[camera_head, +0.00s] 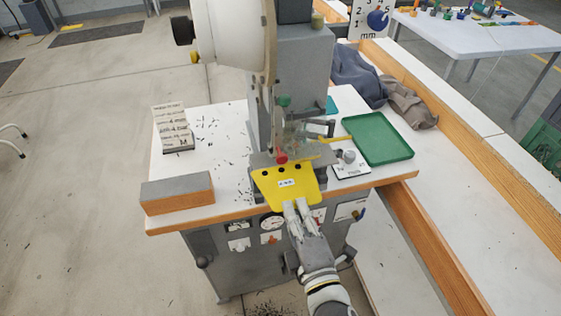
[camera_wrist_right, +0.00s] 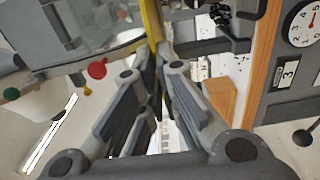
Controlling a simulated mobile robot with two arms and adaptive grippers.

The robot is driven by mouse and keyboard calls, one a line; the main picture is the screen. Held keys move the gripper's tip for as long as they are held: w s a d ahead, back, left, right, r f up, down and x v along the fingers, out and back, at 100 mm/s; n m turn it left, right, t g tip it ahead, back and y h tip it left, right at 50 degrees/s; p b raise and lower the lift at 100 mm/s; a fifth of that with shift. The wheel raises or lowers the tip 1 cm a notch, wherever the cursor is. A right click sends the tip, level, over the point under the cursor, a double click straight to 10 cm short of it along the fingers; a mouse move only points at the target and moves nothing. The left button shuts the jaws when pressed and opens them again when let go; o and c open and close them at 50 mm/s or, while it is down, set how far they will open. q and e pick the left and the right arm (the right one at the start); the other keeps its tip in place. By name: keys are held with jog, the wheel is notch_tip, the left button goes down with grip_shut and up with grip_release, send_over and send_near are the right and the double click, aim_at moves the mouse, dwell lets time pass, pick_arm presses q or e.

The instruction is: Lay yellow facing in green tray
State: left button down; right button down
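The yellow facing (camera_head: 287,192) is a flat plate with a small white label and dark holes along its far edge. Its far edge is at the press (camera_head: 290,72), under the red knob, and its near part sticks out past the table's front. My right gripper (camera_head: 297,207) is shut on its near edge. In the right wrist view the facing (camera_wrist_right: 151,22) shows edge-on, running between the fingertips (camera_wrist_right: 160,62). The green tray (camera_head: 378,138) lies empty on the table to the right of the press. My left gripper is out of view.
A grey-topped orange block (camera_head: 177,194) and a written card (camera_head: 172,128) stand left on the white table. Dark scraps litter the tabletop. A small plate with a round metal part (camera_head: 349,158) lies between press and tray. Grey cloths (camera_head: 360,75) lie behind the tray.

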jog(key=b+v, duration=0.2)
jog(key=v, duration=0.4)
jog(key=shift+s, duration=0.4)
jog(key=shift+d, duration=0.15)
dwell(0.4)
jog(key=d+m+h, duration=0.3)
jog(key=d+h, duration=0.2)
jog(key=d, duration=1)
jog(key=shift+d+r+m+t+h, duration=0.3)
jog(key=shift+d+r+t, duration=0.05)
jog(key=shift+r+t, duration=0.1)
